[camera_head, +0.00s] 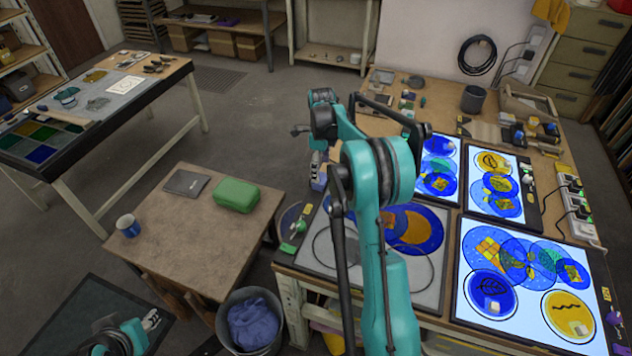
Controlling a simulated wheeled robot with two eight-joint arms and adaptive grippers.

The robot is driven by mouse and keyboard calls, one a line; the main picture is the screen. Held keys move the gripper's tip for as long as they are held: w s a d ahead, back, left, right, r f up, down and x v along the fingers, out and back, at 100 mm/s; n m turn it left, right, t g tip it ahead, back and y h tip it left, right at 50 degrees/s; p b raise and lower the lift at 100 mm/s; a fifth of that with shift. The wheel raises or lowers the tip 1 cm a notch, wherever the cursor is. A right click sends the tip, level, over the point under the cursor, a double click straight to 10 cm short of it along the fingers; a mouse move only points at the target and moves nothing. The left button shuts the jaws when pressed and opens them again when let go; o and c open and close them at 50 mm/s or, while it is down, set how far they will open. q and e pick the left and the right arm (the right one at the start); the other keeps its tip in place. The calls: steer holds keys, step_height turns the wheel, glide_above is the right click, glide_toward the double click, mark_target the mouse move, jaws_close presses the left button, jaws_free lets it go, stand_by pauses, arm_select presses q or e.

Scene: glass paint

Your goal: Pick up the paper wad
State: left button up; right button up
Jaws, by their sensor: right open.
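Small pale crumpled-looking pieces lie on the lit glass panels: one on the dark blue leaf disc (491,307) and one on the yellow disc (578,328). I cannot tell for sure which is the paper wad. My right arm rises in front of the workbench and hides part of it. My right gripper (303,130) is open, by the bench's left edge, small and partly hidden, and apart from these pale pieces. Part of my left arm shows at the bottom left; its fingers cannot be made out clearly.
The workbench (425,88) holds lit panels, a grey pot (473,98) and tools. A bin (262,346) with blue cloth stands between. Open floor lies behind.

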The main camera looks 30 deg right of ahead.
steer(key=f, duration=0.2)
steer(key=f+b, duration=0.1)
steer(key=f, duration=0.1)
steer(key=f+b, duration=0.1)
steer(key=f, duration=0.1)
steer(key=shift+w+d, duration=0.1)
steer(key=shift+w, duration=0.15)
steer(key=c, duration=0.9)
